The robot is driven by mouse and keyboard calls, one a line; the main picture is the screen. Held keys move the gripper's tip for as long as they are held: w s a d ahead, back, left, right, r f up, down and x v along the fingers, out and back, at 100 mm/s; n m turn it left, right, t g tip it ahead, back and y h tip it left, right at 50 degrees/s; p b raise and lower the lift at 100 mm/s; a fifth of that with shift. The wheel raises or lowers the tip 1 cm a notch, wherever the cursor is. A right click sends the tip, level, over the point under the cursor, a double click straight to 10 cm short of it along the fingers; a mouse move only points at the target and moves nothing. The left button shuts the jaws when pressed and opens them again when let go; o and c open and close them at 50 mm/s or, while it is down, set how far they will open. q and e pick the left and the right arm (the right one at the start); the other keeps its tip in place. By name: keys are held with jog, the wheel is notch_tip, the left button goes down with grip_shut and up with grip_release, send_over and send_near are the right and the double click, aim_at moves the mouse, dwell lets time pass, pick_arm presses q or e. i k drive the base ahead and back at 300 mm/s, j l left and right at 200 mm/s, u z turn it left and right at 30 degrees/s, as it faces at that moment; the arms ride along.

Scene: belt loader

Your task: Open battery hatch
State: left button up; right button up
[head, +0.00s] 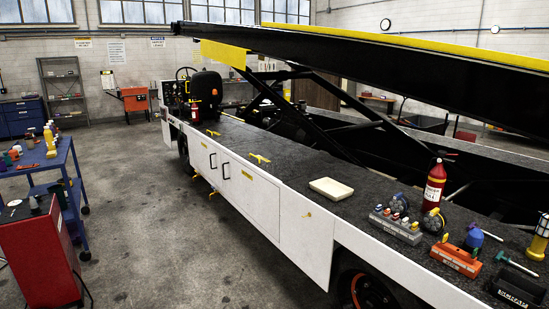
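The belt loader's white side (262,195) runs from the middle left to the lower right. Two black handles, a left one (212,160) and a right one (226,171), sit on closed-looking white panels. A separate white panel (305,232) further right has a small yellow mark or latch on it and lies flush with the side. Small yellow labels are on the panels, too small to read. I cannot tell which panel is the battery hatch. Neither of my grippers is in view.
The dark deck holds a cream tray (331,189), a fire extinguisher (434,186), a grey socket box (397,224) and an orange toolbox (456,261). Yellow handles stand on the deck. A blue cart (62,180) and red cabinet (40,250) stand left. The floor between is clear.

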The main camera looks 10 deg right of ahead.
aim_at(284, 163)
jog(key=i+j+z, duration=0.15)
jog(key=i, duration=0.4)
jog(key=i+j+z, duration=0.1)
jog(key=i, duration=0.45)
